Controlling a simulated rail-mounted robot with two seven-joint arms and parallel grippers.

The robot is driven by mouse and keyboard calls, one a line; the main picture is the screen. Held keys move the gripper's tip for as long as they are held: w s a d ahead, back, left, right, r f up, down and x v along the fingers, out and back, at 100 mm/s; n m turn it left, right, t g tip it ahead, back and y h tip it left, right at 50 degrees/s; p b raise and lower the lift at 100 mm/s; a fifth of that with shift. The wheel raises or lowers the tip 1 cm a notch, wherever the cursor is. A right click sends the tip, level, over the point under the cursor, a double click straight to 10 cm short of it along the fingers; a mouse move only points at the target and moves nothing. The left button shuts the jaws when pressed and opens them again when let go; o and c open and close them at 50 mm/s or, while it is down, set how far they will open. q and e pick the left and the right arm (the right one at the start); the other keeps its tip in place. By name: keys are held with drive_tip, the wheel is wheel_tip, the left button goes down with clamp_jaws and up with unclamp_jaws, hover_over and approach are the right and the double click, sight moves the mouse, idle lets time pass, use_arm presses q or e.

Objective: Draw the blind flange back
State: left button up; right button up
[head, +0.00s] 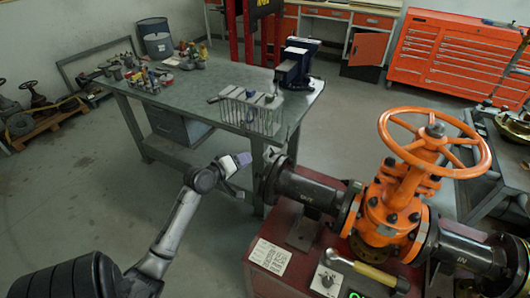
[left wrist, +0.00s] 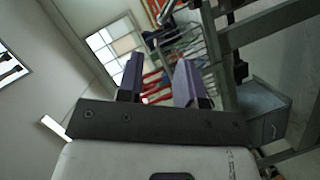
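The orange gate valve (head: 395,205) with its handwheel stands on a red bench in the head view. A black pipe marked OUT (head: 308,195) runs left from it and ends in a dark round flange (head: 271,180). I cannot tell a separate blind flange from the pipe's own end flange there. My left gripper (head: 243,159) is just left of and slightly above that flange, apart from it. In the left wrist view its two purple fingers (left wrist: 158,80) stand apart with nothing held between them. The flange is not clear in that view. My right gripper is not in view.
A green-topped workbench (head: 215,85) with a wire basket (head: 250,110) and a vise (head: 296,65) stands behind my left gripper. Floor left of the red bench is clear.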

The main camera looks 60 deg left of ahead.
sight(266, 152)
use_arm(q)
drive_tip(key=shift+b+x, duration=1.2)
drive_tip(key=shift+x, duration=4.25)
drive_tip(key=shift+d+f, duration=0.1)
drive_tip(key=shift+f, duration=0.05)
drive_tip(key=shift+c, duration=0.2)
drive_tip(key=c, duration=0.3)
clamp_jaws()
